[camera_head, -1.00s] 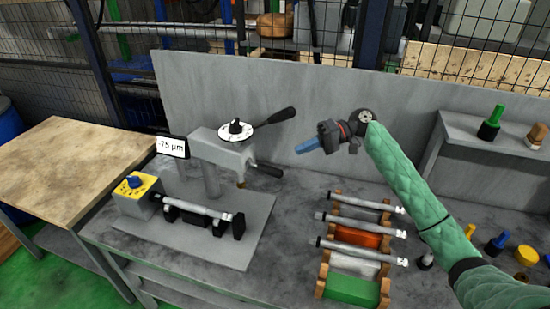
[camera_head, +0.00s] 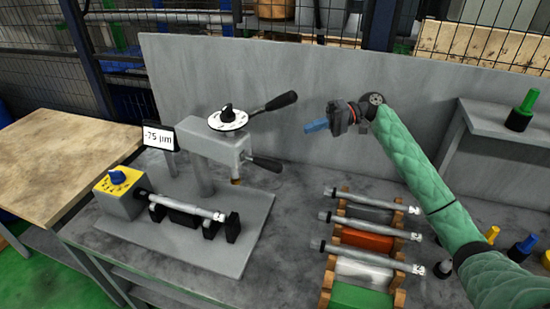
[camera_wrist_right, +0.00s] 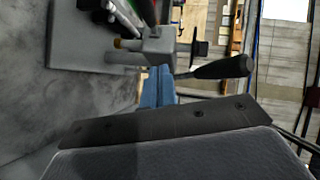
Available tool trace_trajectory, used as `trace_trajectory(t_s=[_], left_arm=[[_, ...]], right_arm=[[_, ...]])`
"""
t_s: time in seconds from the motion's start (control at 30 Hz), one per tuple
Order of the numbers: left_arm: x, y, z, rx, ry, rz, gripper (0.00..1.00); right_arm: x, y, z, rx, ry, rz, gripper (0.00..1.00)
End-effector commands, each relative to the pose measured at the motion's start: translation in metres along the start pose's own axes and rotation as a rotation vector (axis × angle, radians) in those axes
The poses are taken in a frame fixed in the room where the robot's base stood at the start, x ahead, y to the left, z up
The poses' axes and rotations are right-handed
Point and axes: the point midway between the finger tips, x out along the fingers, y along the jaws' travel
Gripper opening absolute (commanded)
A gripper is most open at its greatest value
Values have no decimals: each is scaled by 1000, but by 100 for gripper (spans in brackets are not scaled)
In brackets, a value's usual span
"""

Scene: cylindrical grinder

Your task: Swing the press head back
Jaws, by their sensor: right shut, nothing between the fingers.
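The press head (camera_head: 218,142) is a grey arm on a post at the left-centre of the bench. It points toward the front right, with its tip above the base plate. A white dial (camera_head: 228,118) with a black lever (camera_head: 280,101) sits on top, and a second black handle (camera_head: 264,164) sticks out from its end. A shaft (camera_head: 185,207) lies in supports beneath. My right gripper (camera_head: 316,126) has blue fingers, is shut and empty, and hangs to the right of the handles, apart from them. In the right wrist view the press head (camera_wrist_right: 160,45) lies beyond the blue fingers (camera_wrist_right: 158,85).
A display (camera_head: 158,136) reads -75 µm beside a yellow box with a blue knob (camera_head: 118,178). A rack of shafts (camera_head: 372,232) stands right of the press. A grey panel (camera_head: 300,90) closes the back, and a shelf (camera_head: 495,128) is at the right.

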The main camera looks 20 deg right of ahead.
Motion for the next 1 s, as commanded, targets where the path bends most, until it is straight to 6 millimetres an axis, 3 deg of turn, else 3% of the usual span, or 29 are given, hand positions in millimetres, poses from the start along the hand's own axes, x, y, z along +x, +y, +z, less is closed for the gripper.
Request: trace_trajectory(t_s=[0.2,0.33,1.0], left_arm=[[-22,4,-10,-3,-2,6,52],[-20,2,-10,-2,-2,4,52],[59,-21,26,19,42,-28,52]], right_arm=[[3,11,3,0,0,0,0],[9,9,2,0,-1,0,0],[89,8,2,0,-1,-1,0]])
